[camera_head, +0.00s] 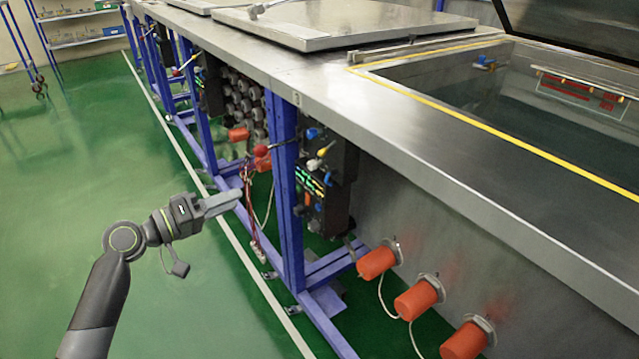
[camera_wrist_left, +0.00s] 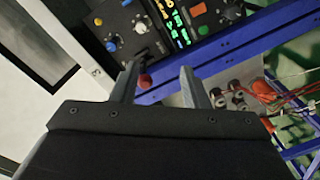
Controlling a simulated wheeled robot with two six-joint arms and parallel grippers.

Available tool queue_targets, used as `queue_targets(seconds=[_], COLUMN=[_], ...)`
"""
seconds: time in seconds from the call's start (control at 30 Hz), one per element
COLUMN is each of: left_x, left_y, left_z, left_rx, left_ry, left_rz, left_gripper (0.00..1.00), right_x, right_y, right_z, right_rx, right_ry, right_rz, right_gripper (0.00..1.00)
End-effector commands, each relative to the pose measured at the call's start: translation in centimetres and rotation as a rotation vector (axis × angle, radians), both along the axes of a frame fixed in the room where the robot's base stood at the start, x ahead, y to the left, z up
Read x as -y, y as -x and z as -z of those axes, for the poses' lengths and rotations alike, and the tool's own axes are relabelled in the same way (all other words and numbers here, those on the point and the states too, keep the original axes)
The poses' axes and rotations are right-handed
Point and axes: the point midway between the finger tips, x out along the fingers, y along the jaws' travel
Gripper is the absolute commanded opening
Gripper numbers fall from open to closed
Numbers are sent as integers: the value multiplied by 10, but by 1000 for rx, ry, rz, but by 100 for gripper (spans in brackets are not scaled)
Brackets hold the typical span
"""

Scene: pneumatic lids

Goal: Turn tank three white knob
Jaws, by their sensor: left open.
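A white knob (camera_head: 314,164) sits on a dark control panel (camera_head: 338,160) under the tank edge, near a yellow knob (camera_head: 323,152) and a blue knob (camera_head: 312,133). In the left wrist view a white knob (camera_wrist_left: 141,27) shows beyond the fingertips, up and slightly left of the gap. My left gripper (camera_head: 238,196) is left of the panel and apart from it, over the green floor. It is open and empty; its two fingers (camera_wrist_left: 160,72) are spread in the wrist view. My right gripper is out of view.
A blue post (camera_head: 284,180) stands just left of the panel. Several orange caps (camera_head: 419,298) stick out below the tank's steel rim (camera_head: 400,120). The green floor (camera_head: 60,190) on the left is clear.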

Motion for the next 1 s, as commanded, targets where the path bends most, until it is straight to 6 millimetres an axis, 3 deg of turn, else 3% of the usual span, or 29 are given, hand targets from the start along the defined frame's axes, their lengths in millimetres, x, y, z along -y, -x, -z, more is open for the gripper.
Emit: queue_targets(seconds=[0.1, 0.27, 1.0], left_x=[9, 20, 136], left_y=[8, 4, -81], left_z=[-14, -21, -19], left_rx=[32, 40, 36], left_ry=[17, 27, 25], left_rz=[50, 65, 63], left_gripper=[41, 41, 41], right_x=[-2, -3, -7], right_y=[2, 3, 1], right_z=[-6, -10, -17], right_rx=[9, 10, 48], right_ry=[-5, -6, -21], right_rz=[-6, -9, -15], right_gripper=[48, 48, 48])
